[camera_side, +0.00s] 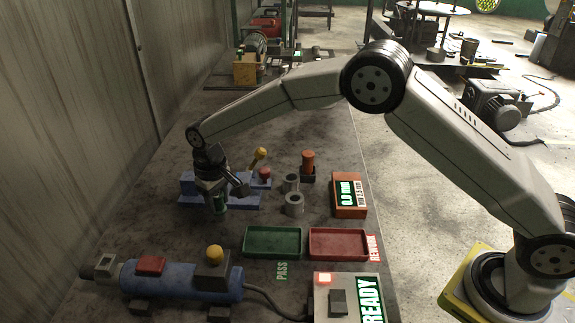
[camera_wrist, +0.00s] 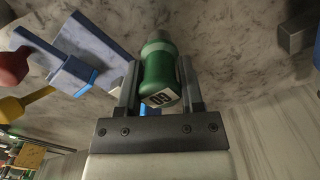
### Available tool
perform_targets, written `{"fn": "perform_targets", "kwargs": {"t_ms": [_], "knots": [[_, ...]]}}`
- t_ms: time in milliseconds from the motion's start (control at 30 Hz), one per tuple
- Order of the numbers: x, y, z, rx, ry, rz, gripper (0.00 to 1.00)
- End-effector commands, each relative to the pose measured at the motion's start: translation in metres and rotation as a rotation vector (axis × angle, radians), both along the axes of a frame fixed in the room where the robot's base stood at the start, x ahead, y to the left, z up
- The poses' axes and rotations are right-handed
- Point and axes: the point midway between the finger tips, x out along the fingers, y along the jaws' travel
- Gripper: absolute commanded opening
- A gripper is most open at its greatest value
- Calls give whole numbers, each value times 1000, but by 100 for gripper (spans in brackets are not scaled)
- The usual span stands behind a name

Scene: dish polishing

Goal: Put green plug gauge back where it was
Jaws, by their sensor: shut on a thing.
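The green plug gauge (camera_side: 220,204) is between the jaws of my gripper (camera_side: 216,190), which is shut on it, in front of the blue fixture at the left. The gauge hangs roughly upright; whether its lower end touches the table is unclear. In the wrist view the green gauge (camera_wrist: 158,62) sits between both fingers of my gripper (camera_wrist: 160,82), with a white "GO" label on its near end. An orange plug gauge (camera_side: 308,160) stands in a dark holder (camera_side: 308,176) right of the fixture. I cannot make out an empty holder for the green gauge.
The blue fixture (camera_side: 186,187) is close behind my gripper. Two grey rings (camera_side: 294,205) and an orange gauge display (camera_side: 348,208) stand to the right. A green tray (camera_side: 272,242), a red tray (camera_side: 338,243), a blue cylindrical machine (camera_side: 180,281) and a READY box (camera_side: 347,300) lie in front.

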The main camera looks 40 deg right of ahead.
Motion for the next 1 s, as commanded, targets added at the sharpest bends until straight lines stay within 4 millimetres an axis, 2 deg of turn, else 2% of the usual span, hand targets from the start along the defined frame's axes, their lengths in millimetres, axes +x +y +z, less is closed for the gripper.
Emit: {"fn": "perform_targets", "kwargs": {"t_ms": [267, 533, 1000], "knots": [[5, 2, -6, 0, -1, 0, 6], [5, 2, -34, 0, 0, 0, 6], [5, 2, -39, 1, -2, 0, 6]]}}
